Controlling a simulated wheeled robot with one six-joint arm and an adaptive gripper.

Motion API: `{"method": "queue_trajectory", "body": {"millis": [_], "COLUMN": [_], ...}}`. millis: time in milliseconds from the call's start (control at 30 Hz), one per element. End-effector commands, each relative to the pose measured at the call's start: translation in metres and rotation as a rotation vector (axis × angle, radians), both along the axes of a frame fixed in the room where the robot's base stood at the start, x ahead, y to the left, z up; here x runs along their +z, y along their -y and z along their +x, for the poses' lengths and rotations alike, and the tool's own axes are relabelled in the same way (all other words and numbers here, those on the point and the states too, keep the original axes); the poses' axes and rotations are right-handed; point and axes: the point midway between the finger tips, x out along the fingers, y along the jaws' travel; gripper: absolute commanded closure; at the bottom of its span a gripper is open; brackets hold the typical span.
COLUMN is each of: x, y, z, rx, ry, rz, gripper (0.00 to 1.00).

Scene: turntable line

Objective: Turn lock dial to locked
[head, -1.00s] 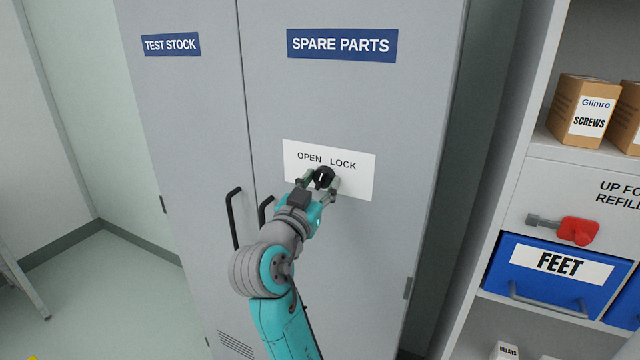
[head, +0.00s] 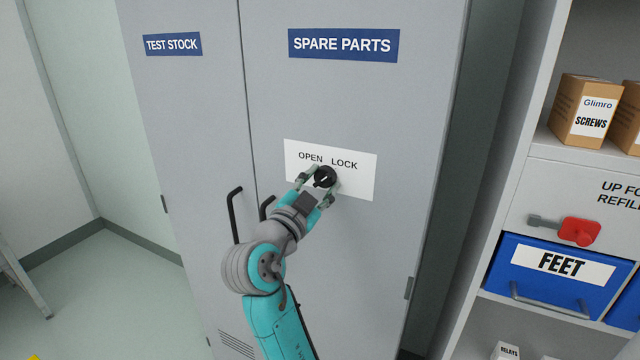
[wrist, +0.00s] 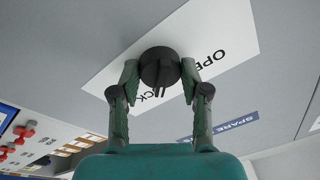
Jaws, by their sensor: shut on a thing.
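The lock dial (head: 326,176) is a round black knob on a white plate (head: 359,184) marked OPEN and LOCK, on the SPARE PARTS cabinet door. My gripper (head: 323,181) is shut on it, one finger on each side. In the wrist view the dial (wrist: 160,66) sits between the fingertips of my gripper (wrist: 160,74). The left finger hides part of the word LOCK.
Black door handles (head: 234,215) stand out left of my arm. The TEST STOCK door (head: 190,100) is beside this one.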

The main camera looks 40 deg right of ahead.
Motion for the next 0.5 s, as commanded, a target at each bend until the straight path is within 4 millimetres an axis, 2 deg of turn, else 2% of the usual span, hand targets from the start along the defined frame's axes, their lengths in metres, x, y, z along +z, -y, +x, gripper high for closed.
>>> {"method": "queue_trajectory", "body": {"millis": [267,300,367,400,500], "x": [-0.0009,-0.0009,-0.0009,-0.0007,-0.0005], "y": [0.0003,0.0003,0.0003,0.0003,0.0002], "z": [-0.0001,-0.0001,-0.0001,-0.0001,-0.0002], "rx": [-0.001,-0.001,-0.001,0.000,0.000], "ry": [-0.001,-0.001,-0.001,-0.001,-0.001], "rz": [0.002,0.002,0.002,0.001,0.001], "gripper": [0.89,0.47,0.32,0.29,0.29]}}
